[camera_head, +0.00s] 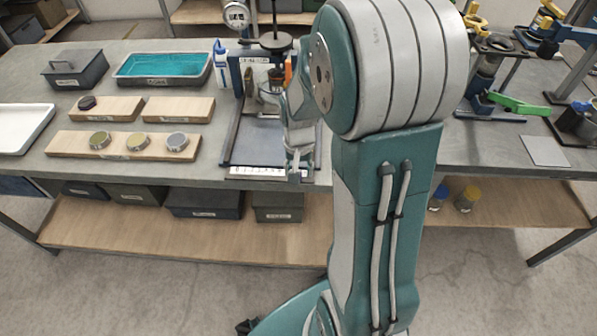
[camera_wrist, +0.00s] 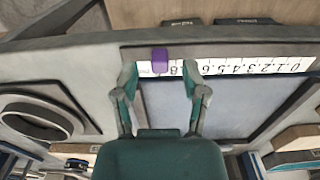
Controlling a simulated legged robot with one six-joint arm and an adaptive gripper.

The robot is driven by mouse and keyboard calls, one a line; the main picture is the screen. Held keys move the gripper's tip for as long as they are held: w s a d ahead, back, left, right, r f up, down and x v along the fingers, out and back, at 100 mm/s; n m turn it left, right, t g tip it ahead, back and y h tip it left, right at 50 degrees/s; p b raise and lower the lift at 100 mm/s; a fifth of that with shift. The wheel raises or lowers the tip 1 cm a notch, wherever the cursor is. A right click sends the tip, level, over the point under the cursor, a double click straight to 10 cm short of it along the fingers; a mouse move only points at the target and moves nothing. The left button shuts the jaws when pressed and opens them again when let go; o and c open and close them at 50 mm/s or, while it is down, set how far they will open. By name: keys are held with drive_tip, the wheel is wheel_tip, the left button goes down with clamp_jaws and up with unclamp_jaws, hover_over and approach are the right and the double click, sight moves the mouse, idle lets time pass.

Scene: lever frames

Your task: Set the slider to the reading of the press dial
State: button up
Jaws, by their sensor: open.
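The purple slider (camera_wrist: 159,60) sits on a white numbered scale (camera_wrist: 245,66) in the wrist view, near the high end, left of the 8. The zero is at the scale's far right there. My gripper (camera_wrist: 160,75) is open, with one finger on each side of the slider in the picture; I cannot tell whether they touch it. In the head view the scale (camera_head: 262,172) lies along the bench's front edge, and my gripper (camera_head: 297,172) hides the slider. The press dial (camera_head: 236,15) is at the top; its needle is too small to read.
The press stand (camera_head: 272,41) rises behind the scale's tray. A green-handled clamp (camera_head: 518,104) is right. A flat grey plate (camera_head: 544,151) lies nearby.

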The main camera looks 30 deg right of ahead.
sight(264, 177)
drive_tip(key=shift+f, duration=0.75)
clamp_jaws()
drive_tip(key=w+a, duration=0.1)
drive_tip(key=a, duration=0.1)
drive_tip(key=w+a, duration=0.2)
drive_tip(key=a, duration=0.1)
drive_tip(key=w+a, duration=0.2)
drive_tip(key=shift+a, duration=0.35)
drive_tip(key=shift+d, duration=0.1)
unclamp_jaws()
